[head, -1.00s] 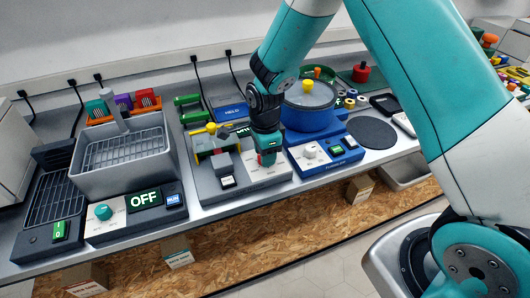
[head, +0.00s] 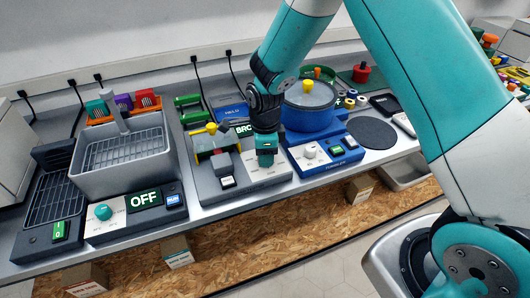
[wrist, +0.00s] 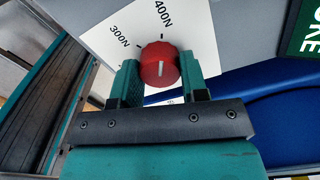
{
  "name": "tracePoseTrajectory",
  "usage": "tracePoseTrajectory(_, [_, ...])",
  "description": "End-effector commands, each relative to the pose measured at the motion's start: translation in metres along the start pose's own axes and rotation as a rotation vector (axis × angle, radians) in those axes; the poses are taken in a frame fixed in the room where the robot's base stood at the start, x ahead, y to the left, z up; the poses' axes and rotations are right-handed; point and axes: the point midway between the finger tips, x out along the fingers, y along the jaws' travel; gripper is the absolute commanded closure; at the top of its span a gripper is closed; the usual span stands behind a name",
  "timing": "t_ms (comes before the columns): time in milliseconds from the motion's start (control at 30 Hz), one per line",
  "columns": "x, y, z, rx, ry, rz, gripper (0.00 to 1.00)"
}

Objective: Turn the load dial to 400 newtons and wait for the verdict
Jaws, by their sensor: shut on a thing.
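The red load dial (wrist: 158,64) sits on a white plate (wrist: 120,22) in the wrist view, with the printed labels 300N and 400N beside it. A short dark tick stands just above the dial near 400N; I cannot clearly tell the dial's pointer. My gripper (wrist: 158,76) is shut on the dial, one teal finger on each side. In the head view my gripper (head: 266,161) hides the dial.
Left of my gripper is the tester's yellow-knobbed clamp (head: 209,140). A blue pot (head: 308,102) and a blue panel with a white knob (head: 310,152) stand close on the right. A grey fryer (head: 122,158) with an OFF display is farther left. A blue HELD sign is behind.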

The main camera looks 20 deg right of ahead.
Motion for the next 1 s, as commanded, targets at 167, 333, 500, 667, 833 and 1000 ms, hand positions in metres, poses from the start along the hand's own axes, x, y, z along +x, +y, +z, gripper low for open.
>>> tracePoseTrajectory(167, [-0.001, -0.001, 0.001, -0.001, -0.003, -0.003, 0.34])
tracePoseTrajectory(333, [-0.001, -0.001, 0.001, -0.001, -0.002, -0.002, 0.34])
tracePoseTrajectory(500, [-0.006, -0.001, 0.001, -0.001, -0.002, -0.003, 0.34])
tracePoseTrajectory(667, [-0.031, -0.001, 0.001, -0.001, -0.004, -0.007, 0.34])
tracePoseTrajectory(833, [-0.075, -0.002, 0.001, -0.001, -0.005, -0.008, 0.34])
tracePoseTrajectory(1000, [-0.118, -0.001, 0.001, -0.001, -0.005, -0.007, 0.34])
